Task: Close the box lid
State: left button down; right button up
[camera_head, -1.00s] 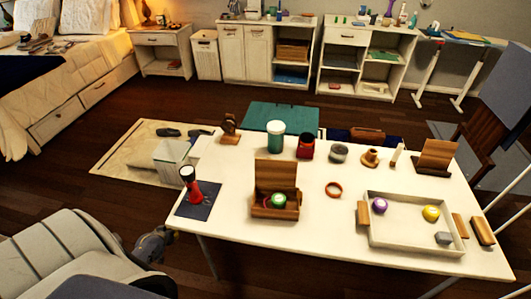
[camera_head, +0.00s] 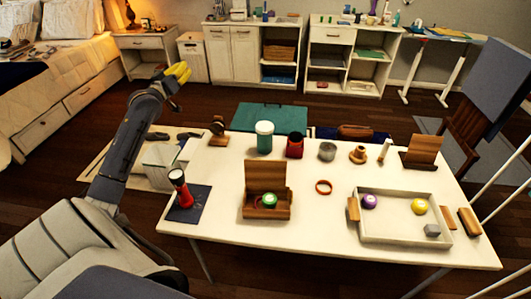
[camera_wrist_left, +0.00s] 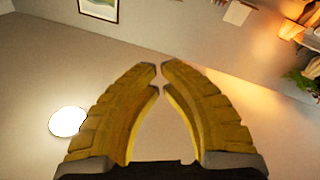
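The wooden box (camera_head: 252,211) sits on the white table, left of its middle. Its lid (camera_head: 265,174) stands up, open, at the back edge. A round green item (camera_head: 269,200) and a reddish ring lie inside. My left gripper (camera_head: 184,72) is raised in the air, left of the table and apart from the box. The left wrist view shows its two yellow fingers (camera_wrist_left: 160,68) with tips nearly meeting and nothing between them. The box is not in that view. My right gripper is not in view.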

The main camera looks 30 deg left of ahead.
pick_arm(q)
jog(key=w+d+f+g+h, duration=0.2)
jog(key=w+d+f+g, duration=0.1)
jog(key=d+f, duration=0.6)
jog(key=m+g, duration=0.1)
jog(key=g, duration=1)
send_over(265, 171)
jog(key=w+a, duration=0.3)
jog(key=a, duration=0.2)
notch_tip(265, 171, down, 8)
jog(key=r, duration=0.1)
jog(key=shift+d+x, duration=0.5)
jog(key=shift+x, duration=4.8)
jog(key=shift+s+d+r+m+h, duration=0.2)
jog(key=shift+s+d, duration=0.3)
jog(key=shift+s, duration=0.3)
jog(key=shift+s+d+r+m+h, duration=0.1)
jog(key=shift+s+d+r+h, duration=0.1)
jog(key=shift+s+d, duration=0.45)
jog(key=shift+s+a, duration=0.15)
